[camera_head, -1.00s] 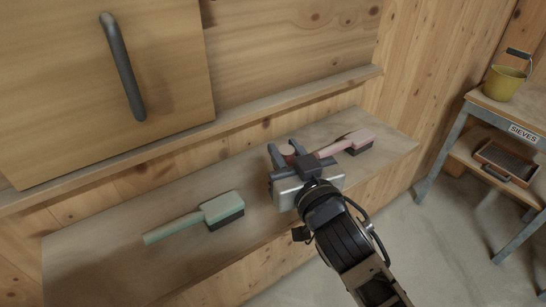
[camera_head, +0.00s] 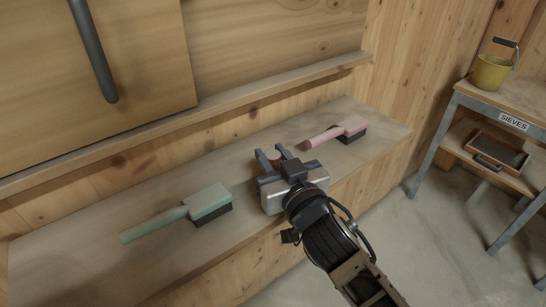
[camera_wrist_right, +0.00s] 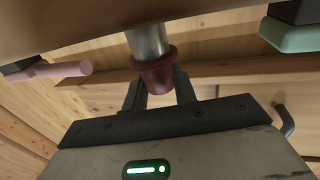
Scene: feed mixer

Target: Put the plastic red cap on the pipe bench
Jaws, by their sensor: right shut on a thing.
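The dark red cap (camera_wrist_right: 153,76) is between my right gripper's two fingers in the right wrist view. A grey metal cylinder (camera_wrist_right: 147,40) meets the cap's wider rim there; I cannot tell whether they are joined or only lined up. In the head view only a little of the cap (camera_head: 276,163) shows between the fingers. My right gripper (camera_head: 272,155) is shut on the cap over the front part of the wooden bench (camera_head: 90,255). Its body hides the bench surface below and the cylinder. My left gripper is out of view.
A green brush (camera_head: 207,203) lies on the bench to the gripper's left. A pink brush (camera_head: 350,126) lies to its right, behind it. A ledge (camera_head: 180,112) runs along the back wall. A side table marked SIEVES holds a yellow bucket (camera_head: 491,72).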

